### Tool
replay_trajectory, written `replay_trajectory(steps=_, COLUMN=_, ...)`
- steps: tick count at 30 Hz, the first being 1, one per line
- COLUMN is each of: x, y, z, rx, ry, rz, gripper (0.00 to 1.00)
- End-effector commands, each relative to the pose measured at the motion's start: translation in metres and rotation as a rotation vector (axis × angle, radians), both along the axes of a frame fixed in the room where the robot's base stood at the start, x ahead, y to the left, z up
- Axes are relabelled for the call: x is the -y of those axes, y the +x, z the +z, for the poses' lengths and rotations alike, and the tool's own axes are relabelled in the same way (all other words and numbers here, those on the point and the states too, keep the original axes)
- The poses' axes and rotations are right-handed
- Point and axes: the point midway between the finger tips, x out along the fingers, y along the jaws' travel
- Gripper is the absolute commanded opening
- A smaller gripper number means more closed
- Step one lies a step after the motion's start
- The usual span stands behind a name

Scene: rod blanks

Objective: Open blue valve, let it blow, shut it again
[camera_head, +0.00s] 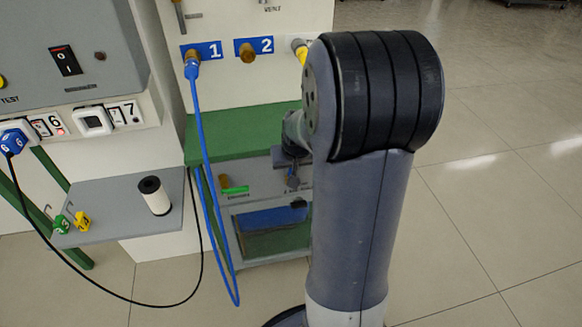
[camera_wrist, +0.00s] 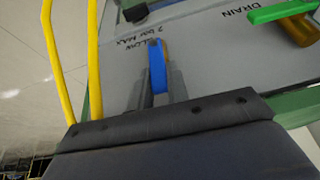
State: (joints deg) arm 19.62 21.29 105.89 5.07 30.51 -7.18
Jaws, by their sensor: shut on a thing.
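The blue valve lever (camera_wrist: 157,68) stands between the two fingers of my gripper (camera_wrist: 156,78) in the wrist view, and the fingers are shut on it. The lever points along the fingers. Its pivot and pipe are mostly hidden, so I cannot tell whether the valve is open or shut. Handwriting by it reads something like "blow, 2 bar max". In the head view my gripper (camera_head: 291,163) is at the front panel of the green-topped bench (camera_head: 240,131), partly behind my arm.
A green lever (camera_wrist: 280,12) on a brass valve marked DRAIN is beside the blue one. Yellow hose (camera_wrist: 94,55) hangs at left in the wrist view. A blue hose (camera_head: 203,140) hangs from port 1. A white roll (camera_head: 154,195) stands on a grey shelf (camera_head: 110,215).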

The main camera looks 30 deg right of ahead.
Motion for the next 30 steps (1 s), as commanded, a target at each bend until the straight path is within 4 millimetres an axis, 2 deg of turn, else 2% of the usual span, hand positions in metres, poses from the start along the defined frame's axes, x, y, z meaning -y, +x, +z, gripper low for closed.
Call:
replay_trajectory(steps=17, x=0.018, y=-0.005, z=-0.008, rx=0.085, ry=0.283, rz=-0.005, gripper=0.00)
replay_trajectory(steps=30, x=0.037, y=-0.010, z=-0.020, rx=0.198, ry=0.678, rz=-0.003, gripper=0.00)
